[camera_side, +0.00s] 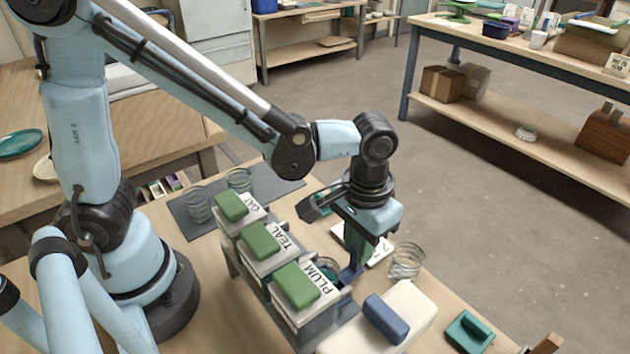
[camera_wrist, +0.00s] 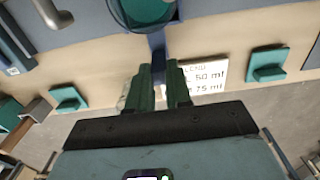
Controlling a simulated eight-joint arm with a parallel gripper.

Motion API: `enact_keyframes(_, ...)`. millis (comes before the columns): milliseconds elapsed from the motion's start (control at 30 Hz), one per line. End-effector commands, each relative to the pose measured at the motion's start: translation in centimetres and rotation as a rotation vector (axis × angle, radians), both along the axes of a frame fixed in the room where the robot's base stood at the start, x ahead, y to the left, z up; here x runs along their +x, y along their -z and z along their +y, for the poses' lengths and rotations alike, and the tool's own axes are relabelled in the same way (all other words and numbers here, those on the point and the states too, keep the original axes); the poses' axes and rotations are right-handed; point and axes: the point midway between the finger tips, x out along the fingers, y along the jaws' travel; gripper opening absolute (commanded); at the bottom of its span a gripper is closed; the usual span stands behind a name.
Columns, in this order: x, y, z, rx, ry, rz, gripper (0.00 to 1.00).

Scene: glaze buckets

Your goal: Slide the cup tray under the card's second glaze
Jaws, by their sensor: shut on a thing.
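Three glaze buckets with green blocks on top stand in a row in the side view, labelled OAT (camera_side: 238,210), TEAL (camera_side: 282,240) and PLUM (camera_side: 322,284). A clear cup with teal-green contents (camera_side: 327,267) sits low beside the PLUM bucket and shows at the top of the wrist view (camera_wrist: 146,10). My gripper (camera_wrist: 160,72) points down and is shut on the blue upright handle (camera_wrist: 157,44) of the cup tray; the handle also shows in the side view (camera_side: 350,274). Most of the tray is hidden.
An empty glass jar (camera_side: 406,262) stands right of my gripper. Two more jars (camera_side: 197,204) (camera_side: 239,180) stand on a dark mat (camera_side: 200,228) behind the buckets.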

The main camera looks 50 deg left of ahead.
Motion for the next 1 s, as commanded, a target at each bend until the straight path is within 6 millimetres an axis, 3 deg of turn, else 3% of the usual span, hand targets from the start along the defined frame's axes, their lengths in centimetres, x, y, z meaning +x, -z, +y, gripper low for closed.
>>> enact_keyframes(800, 0.0, -0.1, -5.2, -0.001, 0.002, 0.000, 0.00)
enact_keyframes(1000, 0.0, -0.1, -5.7, -0.001, 0.000, 0.000, 0.00)
